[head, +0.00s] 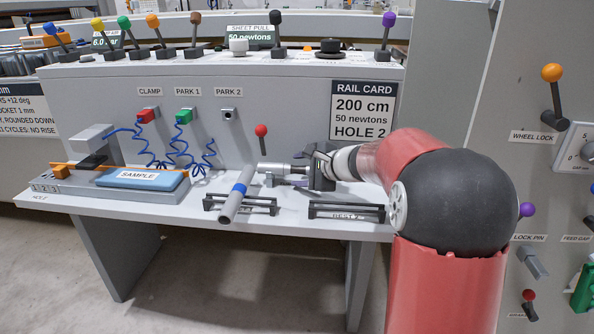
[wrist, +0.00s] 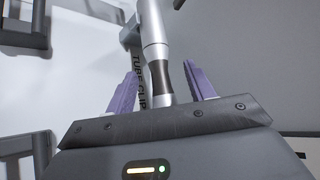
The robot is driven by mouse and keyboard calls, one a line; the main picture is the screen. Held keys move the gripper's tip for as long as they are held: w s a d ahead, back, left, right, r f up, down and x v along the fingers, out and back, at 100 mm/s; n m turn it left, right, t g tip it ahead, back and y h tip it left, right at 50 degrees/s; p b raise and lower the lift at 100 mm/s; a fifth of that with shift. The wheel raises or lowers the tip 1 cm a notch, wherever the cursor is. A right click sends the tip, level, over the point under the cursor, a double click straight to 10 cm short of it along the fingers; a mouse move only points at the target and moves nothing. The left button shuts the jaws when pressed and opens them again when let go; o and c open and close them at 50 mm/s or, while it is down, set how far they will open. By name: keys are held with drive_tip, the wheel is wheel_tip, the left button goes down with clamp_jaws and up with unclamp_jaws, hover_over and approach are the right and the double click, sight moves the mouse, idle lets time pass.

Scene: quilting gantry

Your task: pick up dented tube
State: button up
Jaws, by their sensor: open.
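A silver tube (head: 274,168) lies level above the right part of the bench, pointing left from my gripper (head: 311,169). In the wrist view the silver tube (wrist: 153,28) has a narrower dark band and runs down between the purple fingers of my gripper (wrist: 162,72). The fingers stand apart on either side, with gaps to the band. A label reading TUBE CLIP (wrist: 138,80) is partly hidden beside it. A longer grey tube (head: 237,195) with a bluish section lies across the left rest. I cannot make out a dent on either tube.
A rest marked REST 2 (head: 346,211) is empty below my gripper; the left rest (head: 262,208) bears the grey tube. A red-knobbed lever (head: 261,131) stands behind the silver tube. A blue SAMPLE block (head: 142,179) and coiled blue hoses (head: 183,150) are further left.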

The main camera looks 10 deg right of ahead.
drive_tip(key=c, duration=1.1)
drive_tip(key=shift+r, duration=0.1)
